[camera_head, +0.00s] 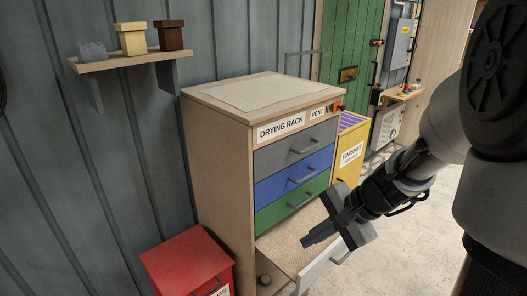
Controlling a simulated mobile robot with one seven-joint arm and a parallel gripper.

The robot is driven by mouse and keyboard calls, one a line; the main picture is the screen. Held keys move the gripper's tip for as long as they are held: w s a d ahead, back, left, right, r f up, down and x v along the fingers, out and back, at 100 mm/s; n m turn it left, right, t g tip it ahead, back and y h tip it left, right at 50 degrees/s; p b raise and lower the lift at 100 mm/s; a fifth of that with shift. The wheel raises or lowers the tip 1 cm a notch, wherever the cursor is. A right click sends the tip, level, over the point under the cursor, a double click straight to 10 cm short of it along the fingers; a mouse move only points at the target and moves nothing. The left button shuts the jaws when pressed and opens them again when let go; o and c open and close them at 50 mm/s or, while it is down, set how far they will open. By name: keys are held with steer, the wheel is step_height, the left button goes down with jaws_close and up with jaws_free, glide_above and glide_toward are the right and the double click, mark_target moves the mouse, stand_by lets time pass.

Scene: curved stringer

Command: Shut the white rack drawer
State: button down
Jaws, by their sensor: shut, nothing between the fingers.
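The white drawer (318,268) is the lowest drawer of the wooden drying rack (215,160). It is pulled out, with its pale front standing forward of the cabinet and a grey bar handle on it. My gripper (309,241) is shut and empty. In the picture it lies over the open drawer, just behind the top of the white front. The gripper's body hides part of the front's right end. I cannot tell whether the fingers touch the drawer.
Grey (290,147), blue (293,177) and green (291,205) drawers above are closed. A red bin (188,262) stands left of the rack. A yellow cabinet (350,150) stands to its right. A wall shelf (130,62) holds small boxes. The floor at right is clear.

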steer(key=w+d+f+m+t+y+b, duration=0.1)
steer(key=d+f+m, duration=0.35)
steer(key=f, duration=0.25)
steer(key=w+d+f+m+t+b, duration=0.1)
steer(key=w+d+f+m, duration=0.15)
steer(key=f+m, duration=0.4)
steer(key=m+t+b, duration=0.2)
steer(key=m+b, duration=0.1)
steer(key=m, duration=0.2)
glide_toward(303, 277)
step_height(303, 277, down, 4)
steer(key=w+a, duration=0.2)
steer(key=shift+w+h, duration=0.3)
steer(key=shift+w, duration=0.05)
steer(key=shift+w+a, duration=0.35)
steer(key=w+a+b, duration=0.1)
steer(key=w+a, duration=0.3)
steer(key=w, duration=0.1)
steer(key=w+a+b, duration=0.2)
steer(key=w+a, duration=0.2)
steer(key=w, duration=0.1)
steer(key=w+a+b, duration=0.1)
steer(key=w+a, duration=0.3)
steer(key=w, duration=0.1)
steer(key=shift+w+b, duration=0.2)
steer(key=shift+b, duration=0.1)
